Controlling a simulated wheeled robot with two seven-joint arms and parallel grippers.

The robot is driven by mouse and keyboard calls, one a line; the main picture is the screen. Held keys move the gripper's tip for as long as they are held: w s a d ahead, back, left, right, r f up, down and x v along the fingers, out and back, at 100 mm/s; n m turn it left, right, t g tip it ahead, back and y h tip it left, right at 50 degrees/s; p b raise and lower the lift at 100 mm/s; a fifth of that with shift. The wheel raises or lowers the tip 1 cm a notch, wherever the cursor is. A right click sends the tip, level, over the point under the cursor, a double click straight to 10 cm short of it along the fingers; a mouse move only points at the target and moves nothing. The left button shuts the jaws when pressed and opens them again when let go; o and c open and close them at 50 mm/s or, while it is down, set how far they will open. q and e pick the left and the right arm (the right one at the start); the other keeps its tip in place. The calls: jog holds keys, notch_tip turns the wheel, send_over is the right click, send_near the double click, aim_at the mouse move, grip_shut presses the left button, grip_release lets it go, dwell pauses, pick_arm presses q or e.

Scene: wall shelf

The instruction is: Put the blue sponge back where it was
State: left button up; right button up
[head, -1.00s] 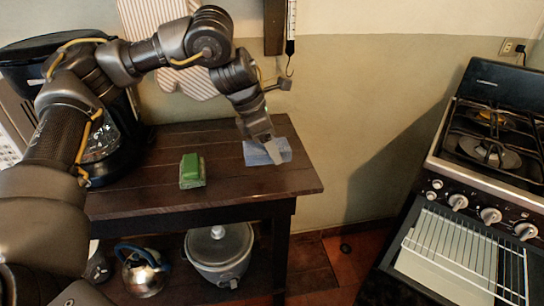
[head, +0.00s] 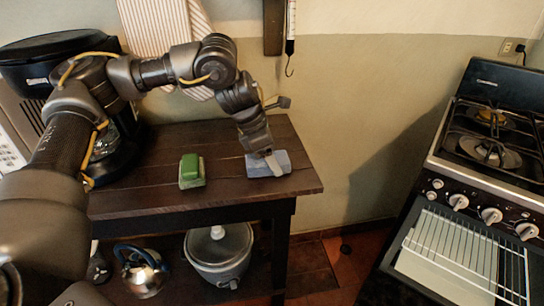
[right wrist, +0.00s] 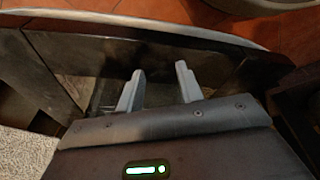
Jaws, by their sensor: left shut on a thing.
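The blue sponge (head: 257,167) is at the right end of the dark wooden shelf top (head: 230,195), in the head view. It appears to lie flat on the wood or just at its surface; I cannot tell which. My left gripper (head: 274,164) points down from above and is shut on the sponge, covering part of it. My right gripper (right wrist: 159,75) shows only in the right wrist view, with its two grey fingers apart and nothing between them.
A green sponge-like block (head: 192,170) sits left of the blue sponge, with bare wood between them. A black coffee maker (head: 112,140) stands at the left. A rice cooker (head: 219,255) and a kettle (head: 143,272) are below. A stove (head: 480,170) stands at the right.

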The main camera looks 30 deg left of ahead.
aim_at(261, 159)
pick_arm(q)
jog(key=o, duration=0.9)
jog(key=shift+f, duration=0.1)
pick_arm(e)
jog(key=shift+w+r, duration=0.15)
jog(key=shift+r, duration=0.2)
pick_arm(q)
jog(key=shift+a+r, duration=0.1)
jog(key=shift+r, duration=0.3)
pick_arm(e)
jog(key=shift+f, duration=0.1)
pick_arm(q)
jog(key=v, duration=0.6)
jog(key=shift+r+p, duration=0.2)
jog(key=shift+p, duration=0.15)
pick_arm(e)
jog(key=shift+s+f, duration=0.4)
jog(key=shift+f, duration=0.25)
pick_arm(q)
jog(key=shift+s+a+r, duration=0.15)
jog(key=shift+s+r, duration=0.05)
jog(key=shift+r, duration=0.1)
pick_arm(e)
jog(key=shift+d+f, duration=0.1)
jog(key=shift+f, duration=0.1)
jog(key=shift+w+r, duration=0.1)
